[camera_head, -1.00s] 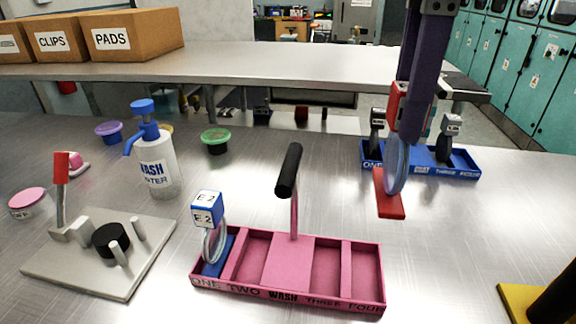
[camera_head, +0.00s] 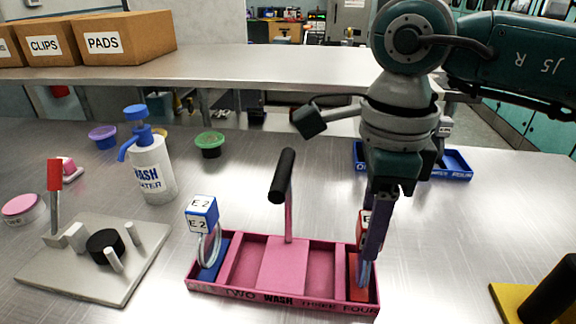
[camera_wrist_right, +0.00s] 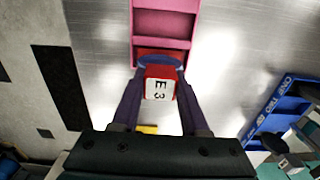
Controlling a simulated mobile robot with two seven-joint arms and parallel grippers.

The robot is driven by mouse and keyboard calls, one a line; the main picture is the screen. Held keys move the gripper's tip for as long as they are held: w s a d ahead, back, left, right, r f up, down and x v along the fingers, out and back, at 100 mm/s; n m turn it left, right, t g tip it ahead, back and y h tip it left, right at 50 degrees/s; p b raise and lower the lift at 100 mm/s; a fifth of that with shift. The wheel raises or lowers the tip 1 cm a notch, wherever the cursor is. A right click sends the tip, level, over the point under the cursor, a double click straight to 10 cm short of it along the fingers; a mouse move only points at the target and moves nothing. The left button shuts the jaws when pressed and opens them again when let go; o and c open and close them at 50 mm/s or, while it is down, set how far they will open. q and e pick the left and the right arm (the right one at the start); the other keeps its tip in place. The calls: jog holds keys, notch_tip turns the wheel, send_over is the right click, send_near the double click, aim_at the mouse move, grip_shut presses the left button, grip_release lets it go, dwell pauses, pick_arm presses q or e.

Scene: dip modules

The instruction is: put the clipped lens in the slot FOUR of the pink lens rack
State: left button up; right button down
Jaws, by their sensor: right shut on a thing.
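The pink lens rack (camera_head: 290,262) stands on the metal table, its front marked ONE, TWO, WASH, THREE, FOUR, with a black-handled post at its middle. The right wrist view shows the clip, marked E 3 (camera_wrist_right: 158,88), between the fingers. My left gripper is not in view.
Another lens with a blue E 2 clip (camera_head: 201,213) stands in slot ONE. A blue rack (camera_head: 455,164) is behind my right arm. A grey fixture plate (camera_head: 90,265), a wash bottle (camera_head: 152,170) and a green-lidded pot (camera_head: 209,145) stand left. A yellow block (camera_head: 510,300) is at right.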

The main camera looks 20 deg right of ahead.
jog(key=shift+f, duration=0.15)
jog(key=shift+c, duration=2.1)
grip_release()
notch_tip(320, 180, up, 12)
jog(key=b, duration=0.1)
jog(key=shift+r, duration=0.25)
